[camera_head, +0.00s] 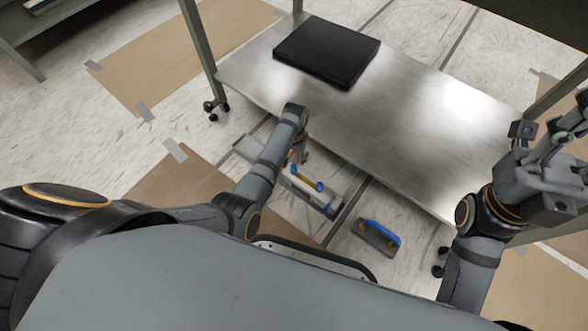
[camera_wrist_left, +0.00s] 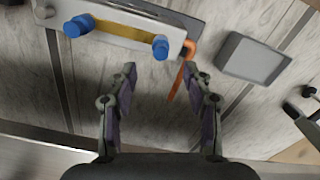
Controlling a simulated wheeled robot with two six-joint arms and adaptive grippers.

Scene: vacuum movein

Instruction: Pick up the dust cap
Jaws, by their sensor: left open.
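I cannot tell for sure which thing is the dust cap. A grey, shallow, square cap-like piece (camera_wrist_left: 254,58) lies on the floor at the upper right of the left wrist view; in the head view a grey piece (camera_head: 246,147) shows left of my left wrist. My left gripper (camera_wrist_left: 160,78) is open and empty, its fingers pointing at bare floor; in the head view my left gripper (camera_head: 299,156) is partly hidden by its wrist. An orange hooked piece (camera_wrist_left: 181,75) lies near its right fingertip. My right gripper (camera_head: 560,140) is raised at the right; its jaws are unclear.
A grey device with blue knobs (camera_head: 309,186) lies close by, also in the left wrist view (camera_wrist_left: 120,26). A blue-handled tool (camera_head: 376,238) lies right of it. A low metal shelf (camera_head: 400,115) on casters carries a black slab (camera_head: 327,50).

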